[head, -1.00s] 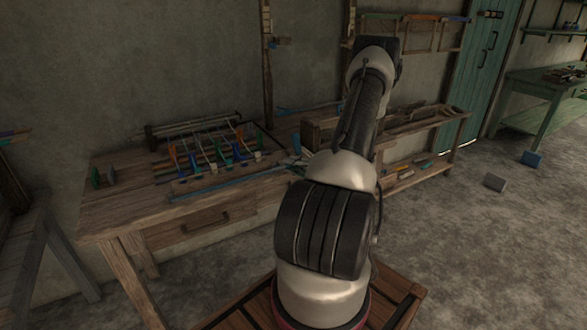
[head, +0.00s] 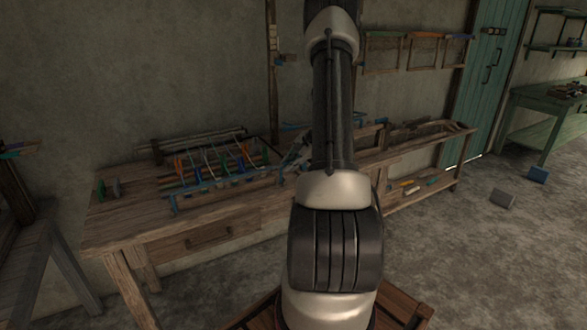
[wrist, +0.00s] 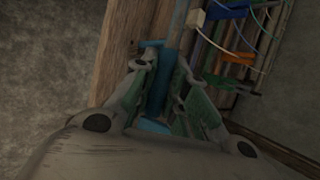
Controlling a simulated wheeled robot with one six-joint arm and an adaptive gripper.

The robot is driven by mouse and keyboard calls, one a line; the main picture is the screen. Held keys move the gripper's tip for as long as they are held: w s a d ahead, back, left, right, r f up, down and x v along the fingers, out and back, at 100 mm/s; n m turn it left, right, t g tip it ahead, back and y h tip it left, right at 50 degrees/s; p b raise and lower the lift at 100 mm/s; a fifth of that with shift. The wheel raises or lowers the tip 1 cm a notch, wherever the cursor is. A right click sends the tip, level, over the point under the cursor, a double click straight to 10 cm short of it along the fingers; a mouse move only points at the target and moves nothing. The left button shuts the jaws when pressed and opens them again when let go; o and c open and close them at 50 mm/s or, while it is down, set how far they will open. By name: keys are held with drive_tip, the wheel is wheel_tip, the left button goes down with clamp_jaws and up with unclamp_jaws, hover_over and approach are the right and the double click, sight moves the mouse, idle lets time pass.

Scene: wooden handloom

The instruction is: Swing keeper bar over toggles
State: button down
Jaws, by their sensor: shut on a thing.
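The keeper bar (head: 222,183) is a long blue bar along the front of the small loom frame on the bench. In the head view it stands raised across the lower front ends of the toggles (head: 215,160), which are orange, blue and green levers in a row. A short blue arm hangs down at its left end. My gripper (head: 292,158) is at the bar's right end, partly hidden by my arm. In the wrist view, my gripper (wrist: 160,100) is shut on the bar's blue end (wrist: 158,85). Whether the bar touches the toggles is unclear.
The wooden bench (head: 140,215) carries the loom frame, with green discs (head: 107,188) at its left. A wooden rack (head: 410,150) stands to the right, beyond my arm. The floor at right is mostly clear, with two small blocks (head: 503,197).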

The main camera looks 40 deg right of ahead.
drive_tip(key=w+g, duration=0.1)
drive_tip(key=g, duration=0.1)
drive_tip(key=w+g, duration=0.2)
drive_tip(key=shift+d+f+m+y, duration=0.15)
drive_tip(key=shift+m+y, duration=0.25)
drive_tip(key=shift+w+d+f+m+g+y, duration=0.1)
drive_tip(key=shift+w+f+m+g+y, duration=0.2)
drive_tip(key=shift+w+g, duration=0.5)
drive_tip(key=shift+w+d+f+m+g+y, duration=0.1)
drive_tip(key=shift+w+f+m+g+y, duration=0.2)
drive_tip(key=shift+g, duration=0.8)
drive_tip(key=shift+w, duration=0.1)
drive_tip(key=c, duration=1.4)
unclamp_jaws()
drive_tip(key=shift+a, duration=0.1)
drive_tip(key=shift+d+r, duration=0.25)
drive_tip(key=shift+d, duration=0.05)
drive_tip(key=v, duration=1.1)
drive_tip(key=shift+w+r, duration=0.2)
drive_tip(key=shift+r, duration=0.05)
